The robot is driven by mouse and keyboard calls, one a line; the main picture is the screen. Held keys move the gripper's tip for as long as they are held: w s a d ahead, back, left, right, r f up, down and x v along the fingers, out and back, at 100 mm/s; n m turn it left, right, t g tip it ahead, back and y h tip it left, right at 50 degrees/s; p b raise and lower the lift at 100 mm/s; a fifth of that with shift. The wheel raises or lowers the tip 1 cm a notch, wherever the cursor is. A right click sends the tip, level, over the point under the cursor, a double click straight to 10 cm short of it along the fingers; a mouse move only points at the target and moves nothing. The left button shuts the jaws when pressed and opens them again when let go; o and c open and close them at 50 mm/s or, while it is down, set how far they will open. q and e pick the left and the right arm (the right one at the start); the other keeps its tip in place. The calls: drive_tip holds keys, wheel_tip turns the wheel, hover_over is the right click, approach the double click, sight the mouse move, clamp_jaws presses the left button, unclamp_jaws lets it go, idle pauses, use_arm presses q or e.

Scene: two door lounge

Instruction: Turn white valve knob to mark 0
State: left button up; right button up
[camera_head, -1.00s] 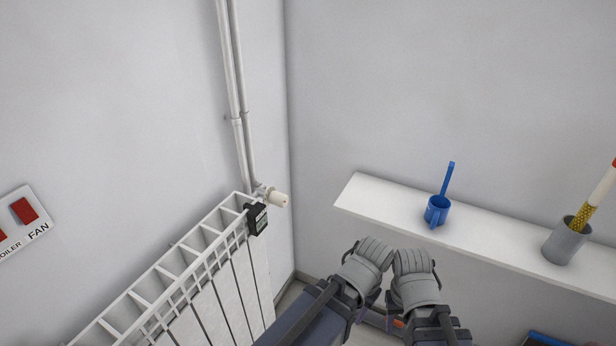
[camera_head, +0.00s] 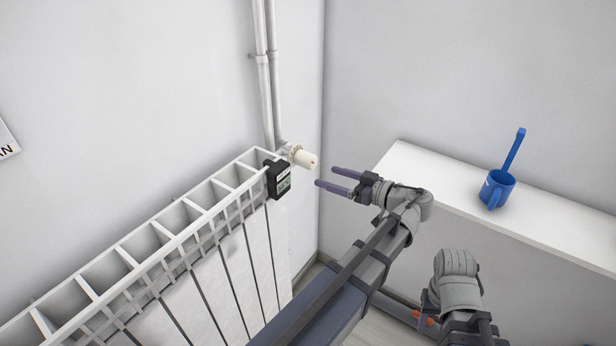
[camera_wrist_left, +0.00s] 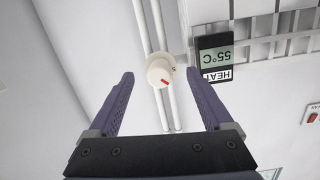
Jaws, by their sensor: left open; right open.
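The white valve knob (camera_head: 305,159) sticks out from the radiator's pipe end in the head view. In the left wrist view the knob (camera_wrist_left: 160,72) is seen face-on, with a red mark pointing to the lower right; a small character, perhaps a 5, shows beside its right edge. My left gripper (camera_head: 325,176) is open and empty, its fingers pointing at the knob from the right with a short gap. In the wrist view the knob lies between and beyond the fingertips, untouched.
The white radiator (camera_head: 200,235) runs along the left wall. A black HEAT display (camera_head: 278,180) hangs beside the knob; it appears to read 55°C in the wrist view. Vertical pipes (camera_head: 264,85) rise behind. A shelf (camera_head: 425,170) holds a blue mug (camera_head: 495,190) on the right.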

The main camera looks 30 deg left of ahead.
sight(314, 163)
use_arm(q)
drive_tip(key=shift+w+a+r+n+y, duration=0.25)
drive_tip(key=shift+r+n+y, duration=0.1)
drive_tip(key=shift+r+n, duration=0.15)
drive_tip(key=shift+w+a+r+n+y, duration=0.2)
drive_tip(key=shift+r+n+y, duration=0.15)
drive_tip(key=shift+n, duration=0.25)
drive_tip(key=shift+w+a, duration=0.15)
drive_tip(key=shift+a, duration=1.75)
drive_tip(key=shift+w+a, duration=0.1)
drive_tip(key=shift+a, duration=1.8)
clamp_jaws()
